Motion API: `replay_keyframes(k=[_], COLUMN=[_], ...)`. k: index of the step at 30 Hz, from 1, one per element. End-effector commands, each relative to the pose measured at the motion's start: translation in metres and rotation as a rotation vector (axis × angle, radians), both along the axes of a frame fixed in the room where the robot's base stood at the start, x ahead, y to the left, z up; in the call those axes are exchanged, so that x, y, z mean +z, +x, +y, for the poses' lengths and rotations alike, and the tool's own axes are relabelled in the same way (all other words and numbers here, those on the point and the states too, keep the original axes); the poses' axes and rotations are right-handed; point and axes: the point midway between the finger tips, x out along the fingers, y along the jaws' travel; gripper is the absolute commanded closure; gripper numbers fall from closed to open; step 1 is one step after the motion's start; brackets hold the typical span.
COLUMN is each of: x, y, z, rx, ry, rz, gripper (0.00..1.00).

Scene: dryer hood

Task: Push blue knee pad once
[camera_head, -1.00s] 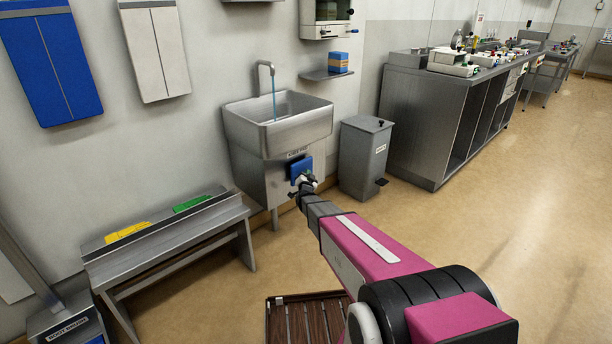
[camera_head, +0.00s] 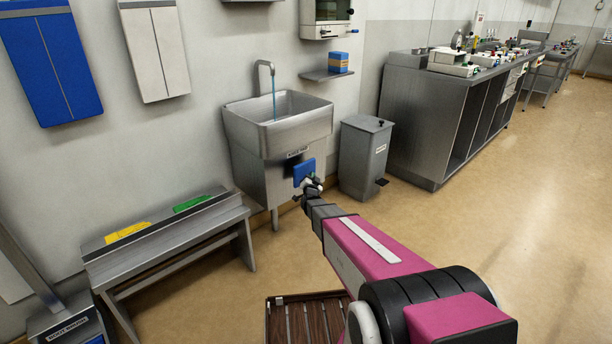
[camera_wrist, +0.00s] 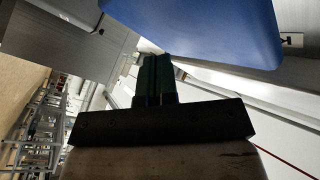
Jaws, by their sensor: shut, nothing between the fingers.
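The blue knee pad (camera_head: 304,171) is on the front of the steel sink stand, below the basin and its small label. In the wrist view the pad (camera_wrist: 205,25) fills the top, just beyond my fingertips. My gripper (camera_head: 311,183) is at the pad's lower edge in the head view. In the wrist view my gripper (camera_wrist: 156,62) has its fingers together with nothing between them. I cannot tell whether the fingertips touch the pad. A thin blue stream of water (camera_head: 274,103) runs from the tap (camera_head: 265,72) into the sink basin (camera_head: 278,122).
A grey pedal bin (camera_head: 366,158) stands close to the right of the sink. A steel bench (camera_head: 170,247) with yellow and green pieces is to the left. A slatted wooden mat (camera_head: 308,320) lies on the floor below my arm. Open floor spreads right.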

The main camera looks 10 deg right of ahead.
Motion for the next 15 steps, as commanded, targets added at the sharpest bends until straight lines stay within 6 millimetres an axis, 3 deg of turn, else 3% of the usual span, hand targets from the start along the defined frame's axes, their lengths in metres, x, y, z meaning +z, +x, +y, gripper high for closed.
replay_keyframes(k=[7,15], x=[0.000,0.001], y=[-0.004,-0.022], z=[-0.003,-0.015], rx=[-0.001,0.000], ry=[0.001,0.000], rz=[0.000,0.000], gripper=[1.00,1.00])
